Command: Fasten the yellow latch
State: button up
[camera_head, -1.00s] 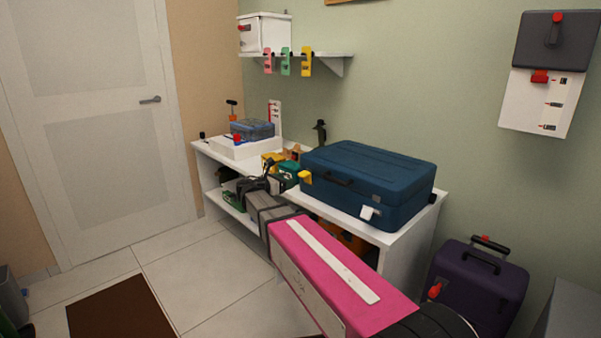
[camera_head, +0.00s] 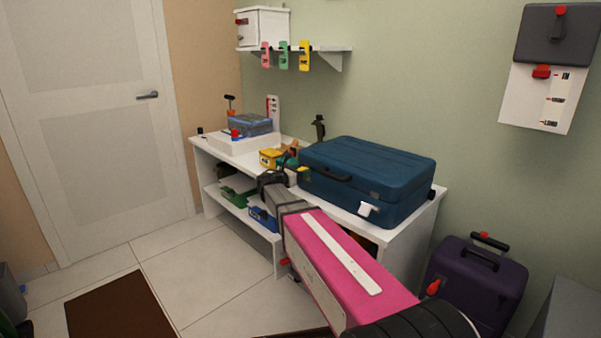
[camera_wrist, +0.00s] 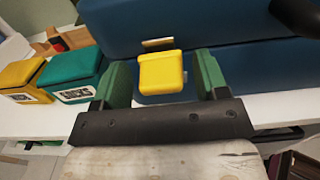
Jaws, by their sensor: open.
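The yellow latch (camera_wrist: 162,72) is on the front of the blue suitcase (camera_head: 367,172), which lies closed on the white shelf unit. A small metal plate (camera_wrist: 158,43) sits on the case just above the latch. In the head view only a small part of the yellow latch (camera_head: 303,169) shows near the case's left corner. My gripper (camera_wrist: 163,76) is open, with one green finger on each side of the latch. Gaps show between the fingers and the latch. From the wrist, I cannot tell whether the latch's upper edge touches the plate.
Yellow (camera_wrist: 18,74) and green (camera_wrist: 72,72) boxes stand left of the case. A white latch (camera_head: 368,209) is at the case's right end. A purple case (camera_head: 478,279) stands on the floor at right. Shelf bins (camera_head: 238,191) are below.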

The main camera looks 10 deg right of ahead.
jog(key=shift+w+d, duration=0.15)
jog(key=shift+d, duration=0.05)
jog(key=c, duration=0.8)
jog(key=shift+w+d+r+g+y, duration=0.2)
jog(key=shift+g+y, duration=0.2)
jog(key=shift+y, duration=0.3)
jog(key=o, duration=0.8)
jog(key=shift+s, duration=0.1)
jog(key=v, duration=1)
jog(key=shift+s+a, duration=0.2)
jog(key=shift+a, duration=0.1)
